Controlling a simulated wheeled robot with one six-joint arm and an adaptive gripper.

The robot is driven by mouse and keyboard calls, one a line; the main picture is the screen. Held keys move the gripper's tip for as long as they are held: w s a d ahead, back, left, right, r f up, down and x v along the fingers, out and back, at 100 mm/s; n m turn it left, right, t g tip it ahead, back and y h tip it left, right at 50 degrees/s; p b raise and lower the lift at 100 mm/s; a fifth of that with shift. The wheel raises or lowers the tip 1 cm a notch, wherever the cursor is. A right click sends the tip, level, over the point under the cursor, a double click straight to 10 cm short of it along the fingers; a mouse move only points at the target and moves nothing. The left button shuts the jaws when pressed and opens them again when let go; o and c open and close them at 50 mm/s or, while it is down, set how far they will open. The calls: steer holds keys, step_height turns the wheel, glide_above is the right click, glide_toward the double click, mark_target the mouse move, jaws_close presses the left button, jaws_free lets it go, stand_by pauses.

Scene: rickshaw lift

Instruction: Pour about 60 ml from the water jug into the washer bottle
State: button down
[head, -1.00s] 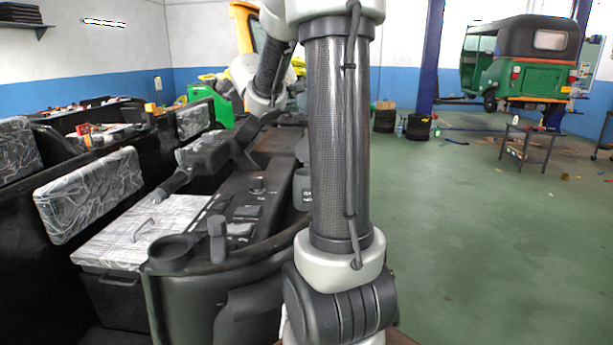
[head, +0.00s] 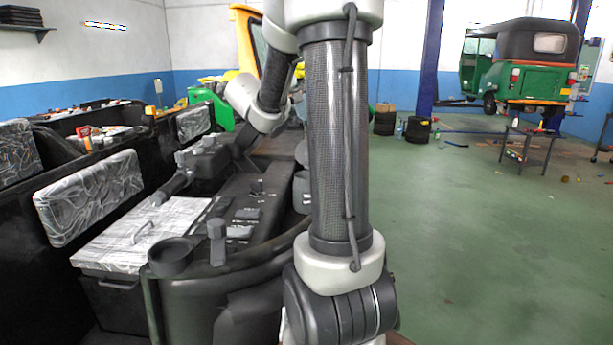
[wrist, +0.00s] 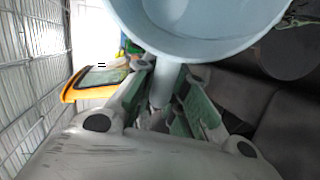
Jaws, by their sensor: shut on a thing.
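The water jug (wrist: 215,50) is pale blue and fills the top of the wrist view, with its round rim and part of its inside showing. Its handle (wrist: 163,88) runs down between the two green-padded fingers. My gripper (wrist: 167,92) is shut on that handle. In the head view my arm hides the gripper and the jug. I cannot make out the washer bottle in either view.
A black console (head: 225,225) with a cup holder (head: 171,256) and lever stands left of my arm. A pale-lidded box (head: 140,235) is beside it. A green rickshaw (head: 525,60) and a small metal table (head: 528,140) stand far right. Green floor is open between.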

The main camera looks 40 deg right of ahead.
steer(key=shift+d, duration=0.1)
steer(key=shift+d, duration=0.2)
steer(key=shift+a+r+h+b, duration=0.1)
steer(key=shift+r+h+b, duration=0.25)
steer(key=shift+b, duration=0.9)
steer(key=shift+w+d+f+y, duration=0.2)
steer(key=shift+w+d+y, duration=0.25)
steer(key=shift+y, duration=0.4)
steer(key=shift+r+g+y, duration=0.25)
steer(key=shift+g+y, duration=0.25)
steer(key=shift+y, duration=0.2)
steer(key=shift+r+g+y, duration=0.3)
steer(key=shift+y, duration=0.4)
steer(key=shift+y, duration=0.3)
stand_by(0.8)
